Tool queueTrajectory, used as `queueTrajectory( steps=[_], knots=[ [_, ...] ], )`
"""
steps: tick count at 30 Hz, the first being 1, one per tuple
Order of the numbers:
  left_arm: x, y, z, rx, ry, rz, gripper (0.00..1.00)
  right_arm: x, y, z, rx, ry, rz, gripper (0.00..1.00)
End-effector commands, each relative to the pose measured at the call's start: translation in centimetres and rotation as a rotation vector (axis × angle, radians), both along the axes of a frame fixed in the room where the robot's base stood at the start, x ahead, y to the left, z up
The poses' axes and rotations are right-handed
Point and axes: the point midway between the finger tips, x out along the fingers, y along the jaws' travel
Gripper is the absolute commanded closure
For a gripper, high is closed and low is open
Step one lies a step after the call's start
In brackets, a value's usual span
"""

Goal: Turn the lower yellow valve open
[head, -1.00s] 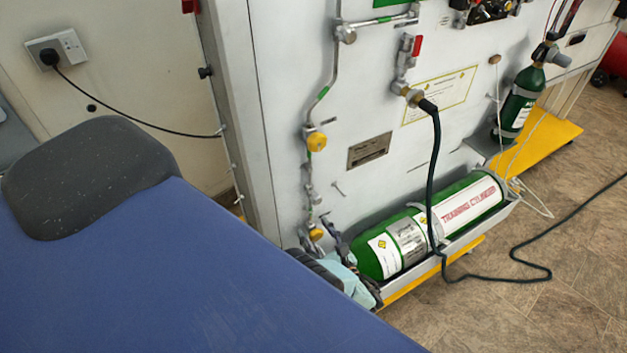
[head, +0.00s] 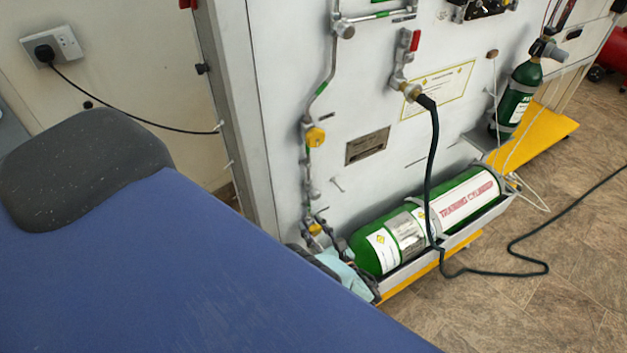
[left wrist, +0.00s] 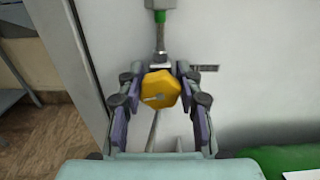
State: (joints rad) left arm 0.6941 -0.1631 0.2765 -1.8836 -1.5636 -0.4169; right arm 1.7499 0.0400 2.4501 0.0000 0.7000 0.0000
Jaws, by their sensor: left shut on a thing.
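The lower yellow valve (head: 315,229) sits low on the pipe at the left side of the white panel, partly hidden by my gripper. In the left wrist view the yellow knob (left wrist: 160,89) is between the two fingers, with its face towards the camera. My left gripper (head: 318,232) is shut on this knob, one finger on each side; it also fills the left wrist view (left wrist: 160,100). The upper yellow valve (head: 315,137) is on the same pipe, higher up. My right gripper is not seen.
A green training cylinder (head: 472,199) lies in a cradle just right of my gripper. A dark hose (head: 433,180) hangs in front of it and runs onto the floor. A blue padded couch (head: 170,260) fills the left foreground. A small green cylinder (head: 517,95) stands farther right.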

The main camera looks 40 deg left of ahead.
Motion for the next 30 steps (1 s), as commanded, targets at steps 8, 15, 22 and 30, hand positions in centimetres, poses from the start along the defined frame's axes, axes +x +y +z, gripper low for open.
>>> queueTrajectory(
  steps=[8, 15, 22, 30],
  knots=[
    [0.01, -0.04, -0.01, -0.013, -0.03, 0.0, 0.96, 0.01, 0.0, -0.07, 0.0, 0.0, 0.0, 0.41],
    [-0.06, -0.03, -0.02, -0.046, -0.111, 0.0, 0.96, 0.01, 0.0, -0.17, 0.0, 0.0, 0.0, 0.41],
    [-0.09, -0.03, -0.02, -0.048, -0.116, 0.0, 0.96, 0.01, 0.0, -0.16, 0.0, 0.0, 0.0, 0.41],
    [-0.06, -0.03, -0.02, -0.048, -0.116, 0.0, 0.47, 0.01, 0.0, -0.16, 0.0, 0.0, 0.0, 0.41]
  ],
)
